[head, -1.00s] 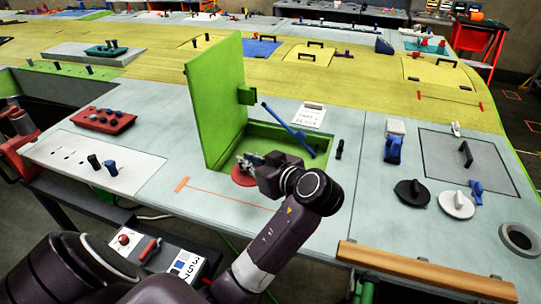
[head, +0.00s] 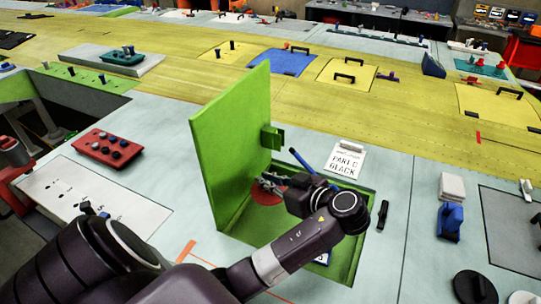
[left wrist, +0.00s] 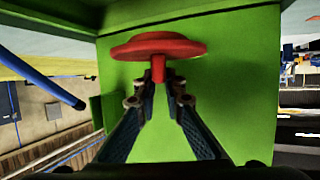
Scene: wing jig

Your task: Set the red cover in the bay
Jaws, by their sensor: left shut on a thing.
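The red cover (head: 267,197) is a round disc with a short stem; it also shows in the left wrist view (left wrist: 158,47). My left gripper (head: 270,183) is shut on its stem, and the two fingers show in the left wrist view (left wrist: 157,92). The bay (head: 358,232) is a green recess in the pale panel, partly hidden by my left arm. The cover appears over the bay's left part, close to the upright green lid (head: 230,150); I cannot tell its height or whether it touches anything. My right gripper is not in view.
A blue rod (head: 300,160) slants at the bay's back. A printed card (head: 345,160) lies behind the bay, and a small black clip (head: 382,214) lies to its right. A red block with knobs (head: 108,148) is at left. A blue-handled part (head: 450,221) is at right.

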